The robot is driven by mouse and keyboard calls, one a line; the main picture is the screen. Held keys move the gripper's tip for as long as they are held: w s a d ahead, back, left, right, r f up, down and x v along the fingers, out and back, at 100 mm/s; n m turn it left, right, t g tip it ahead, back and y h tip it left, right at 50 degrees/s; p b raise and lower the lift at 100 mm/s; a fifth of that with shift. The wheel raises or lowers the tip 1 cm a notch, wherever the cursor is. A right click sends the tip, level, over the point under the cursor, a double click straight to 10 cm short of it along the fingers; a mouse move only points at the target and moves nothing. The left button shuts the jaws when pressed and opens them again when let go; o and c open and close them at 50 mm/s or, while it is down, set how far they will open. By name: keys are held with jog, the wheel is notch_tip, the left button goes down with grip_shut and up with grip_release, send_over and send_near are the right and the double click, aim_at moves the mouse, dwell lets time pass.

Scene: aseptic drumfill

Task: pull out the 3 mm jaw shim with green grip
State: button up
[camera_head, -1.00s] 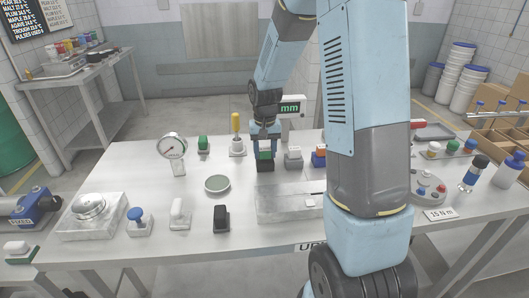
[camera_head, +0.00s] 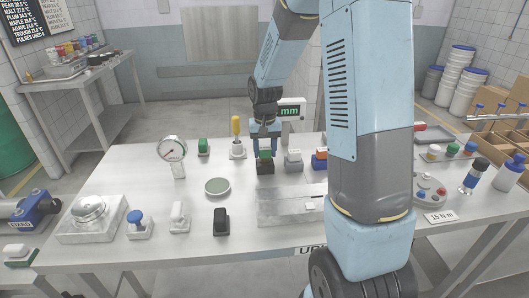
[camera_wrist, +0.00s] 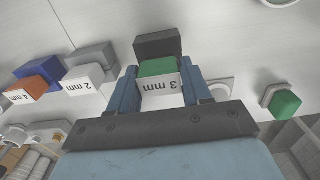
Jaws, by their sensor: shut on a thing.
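The 3 mm jaw shim has a green grip (camera_head: 264,155) and stands in a black block (camera_head: 265,168) near the middle of the table. In the wrist view its green grip (camera_wrist: 157,67) sits between my fingers, above a white "3 mm" label (camera_wrist: 160,86). My gripper (camera_wrist: 158,82) is shut on the green grip, one blue finger on each side. The black block (camera_wrist: 158,45) lies just beyond it. I cannot tell whether the shim has lifted from the block.
A grey "2 mm" piece (camera_wrist: 88,75) and an orange-and-blue "4 mm" piece (camera_wrist: 30,85) stand close on one side. Another green-topped piece (camera_wrist: 285,103) is on the other side. A dial gauge (camera_head: 173,150) and round dish (camera_head: 217,187) are left of my gripper.

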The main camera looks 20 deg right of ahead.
aim_at(265, 147)
jog(key=shift+r, duration=2.55)
